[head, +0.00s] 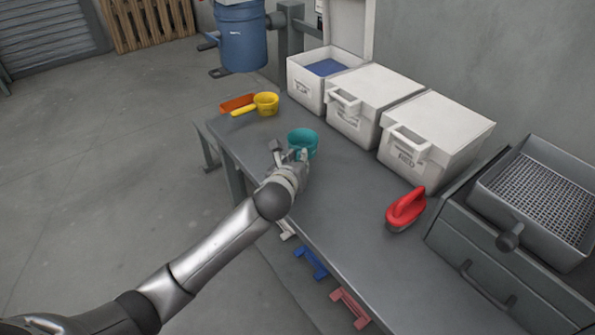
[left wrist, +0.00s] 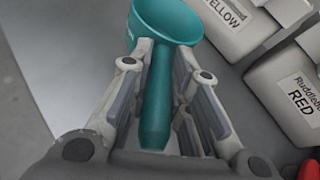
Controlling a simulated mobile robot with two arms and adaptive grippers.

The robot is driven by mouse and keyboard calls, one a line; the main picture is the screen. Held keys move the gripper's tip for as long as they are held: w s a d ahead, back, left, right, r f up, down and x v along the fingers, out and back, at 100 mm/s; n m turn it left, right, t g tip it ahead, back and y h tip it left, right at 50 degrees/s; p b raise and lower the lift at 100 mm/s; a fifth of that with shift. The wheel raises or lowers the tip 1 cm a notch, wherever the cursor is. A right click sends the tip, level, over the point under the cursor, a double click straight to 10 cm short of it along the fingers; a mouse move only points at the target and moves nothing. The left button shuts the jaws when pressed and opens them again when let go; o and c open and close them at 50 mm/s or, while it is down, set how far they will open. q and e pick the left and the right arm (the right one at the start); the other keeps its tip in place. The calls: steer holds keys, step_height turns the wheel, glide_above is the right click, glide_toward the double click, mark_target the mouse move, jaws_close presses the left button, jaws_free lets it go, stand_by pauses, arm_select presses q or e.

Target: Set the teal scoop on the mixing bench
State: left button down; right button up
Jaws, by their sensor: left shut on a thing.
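The teal scoop (head: 302,139) is over the far-middle part of the grey bench (head: 330,220). In the head view I cannot tell whether it touches the bench top. My left gripper (head: 289,158) is shut on its handle. In the left wrist view the teal scoop (left wrist: 157,100) has its handle between the two fingers of my left gripper (left wrist: 163,55), with the bowl beyond the fingertips. My right gripper is not in view.
A yellow scoop (head: 265,103) and an orange item (head: 238,102) lie at the bench's far end. White bins (head: 375,90) line the wall side. A blue drum (head: 241,40) stands beyond the far end.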

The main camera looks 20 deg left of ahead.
arm_select(q)
steer(key=shift+w+f, duration=0.15)
steer(key=shift+f, duration=1.55)
steer(key=c, duration=1.3)
jaws_free()
steer(key=shift+f, duration=0.1)
steer(key=shift+c, duration=0.2)
steer(key=p+v, duration=0.1)
steer(key=v, duration=1.1)
